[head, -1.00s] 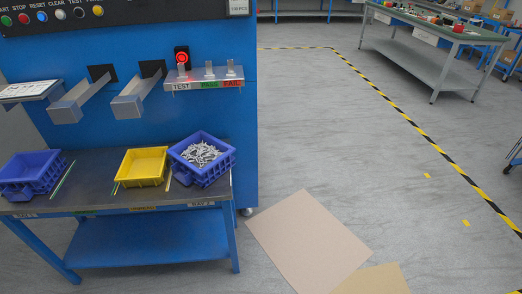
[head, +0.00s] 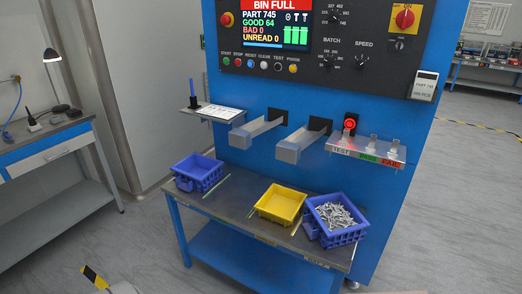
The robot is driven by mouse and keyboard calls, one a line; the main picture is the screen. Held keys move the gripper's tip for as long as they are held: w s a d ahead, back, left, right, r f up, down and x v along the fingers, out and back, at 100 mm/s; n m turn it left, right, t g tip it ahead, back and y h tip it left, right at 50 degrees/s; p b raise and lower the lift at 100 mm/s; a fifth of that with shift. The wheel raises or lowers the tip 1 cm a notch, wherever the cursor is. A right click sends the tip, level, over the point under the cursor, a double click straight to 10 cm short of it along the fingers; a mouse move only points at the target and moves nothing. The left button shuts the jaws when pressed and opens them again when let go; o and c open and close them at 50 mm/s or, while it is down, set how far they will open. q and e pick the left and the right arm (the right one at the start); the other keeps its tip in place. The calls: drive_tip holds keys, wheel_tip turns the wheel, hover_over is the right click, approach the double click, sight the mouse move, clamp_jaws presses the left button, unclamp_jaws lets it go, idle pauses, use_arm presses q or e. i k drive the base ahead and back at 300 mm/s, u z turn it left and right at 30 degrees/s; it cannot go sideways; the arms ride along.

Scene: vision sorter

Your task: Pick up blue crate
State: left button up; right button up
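Two blue crates stand on the bench (head: 262,224) in front of the blue machine. The right blue crate (head: 340,240) is full of grey metal parts and sits slightly turned near the bench's right end. The left blue crate (head: 190,183) is at the left end, and no metal parts show in it. A shallow yellow tray (head: 280,205) stands between them, close to the right crate, and looks empty.
The blue machine (head: 387,115) rises behind the bench, with two chutes and a TEST/PASS/FAIL shelf (head: 367,152) overhanging it. Its screen (head: 265,24) reads BIN FULL. A workbench (head: 45,150) stands at left. Floor between is clear.

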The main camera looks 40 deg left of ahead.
sight(197, 171)
drive_tip(key=u, duration=2.95)
drive_tip(key=i, duration=4.3)
drive_tip(key=z, duration=2.05)
drive_tip(key=i, duration=0.4)
drive_tip(key=z, duration=0.1)
